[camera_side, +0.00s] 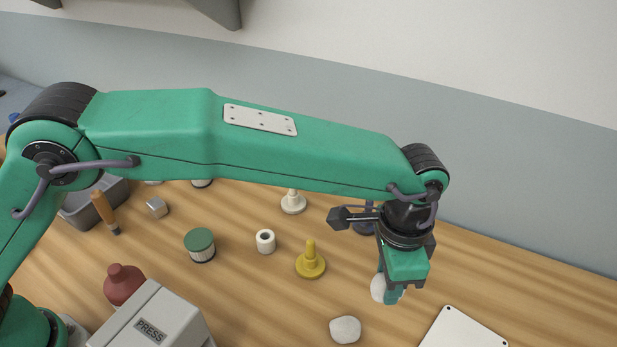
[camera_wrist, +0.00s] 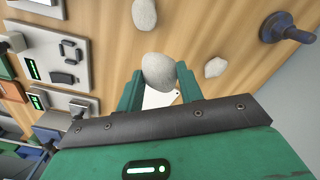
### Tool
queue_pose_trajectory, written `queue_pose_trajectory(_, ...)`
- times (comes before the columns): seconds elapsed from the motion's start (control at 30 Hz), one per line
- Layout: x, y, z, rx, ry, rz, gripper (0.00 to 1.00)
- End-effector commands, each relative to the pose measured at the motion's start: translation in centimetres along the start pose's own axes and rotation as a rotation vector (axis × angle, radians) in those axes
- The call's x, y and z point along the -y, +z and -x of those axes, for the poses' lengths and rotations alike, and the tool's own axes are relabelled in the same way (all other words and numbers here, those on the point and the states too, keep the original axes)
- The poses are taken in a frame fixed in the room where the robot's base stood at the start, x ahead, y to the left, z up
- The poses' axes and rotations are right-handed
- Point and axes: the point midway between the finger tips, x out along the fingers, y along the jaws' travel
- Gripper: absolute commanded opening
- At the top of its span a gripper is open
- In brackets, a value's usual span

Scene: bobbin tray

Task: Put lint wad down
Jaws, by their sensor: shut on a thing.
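My gripper (camera_side: 391,291) points down at the right of the side view, shut on a whitish, rounded lint wad (camera_side: 377,288). In the wrist view the wad (camera_wrist: 158,70) sits between the two green fingers of my gripper (camera_wrist: 160,82). It looks held above the wooden table, though the exact height is hard to tell. A similar wad (camera_side: 345,330) lies on the table, lower left of my gripper. The wrist view shows two more pale lumps, one at the top (camera_wrist: 144,14) and one to the right (camera_wrist: 215,67).
A white plate (camera_side: 463,331) lies at lower right. A yellow peg (camera_side: 310,263), white roll (camera_side: 265,241), green-lidded jar (camera_side: 200,245) and white peg (camera_side: 293,203) stand to the left. A PRESS box (camera_side: 152,328) and red bottle (camera_side: 123,284) are farther left. A dark blue peg (camera_wrist: 285,28) stands behind.

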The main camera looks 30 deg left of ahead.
Motion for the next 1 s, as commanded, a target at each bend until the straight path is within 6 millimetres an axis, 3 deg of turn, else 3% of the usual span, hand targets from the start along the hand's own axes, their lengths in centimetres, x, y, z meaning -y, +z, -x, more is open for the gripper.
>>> queue_pose_trajectory(0.2,-1.8,-3.1,-0.7,0.0,0.0,0.081,0.16)
queue_pose_trajectory(0.5,-4.4,-6.2,-1.6,0.0,0.0,0.19,0.16)
queue_pose_trajectory(1.0,-6.0,-7.5,-2.2,0.0,0.0,0.258,0.16)
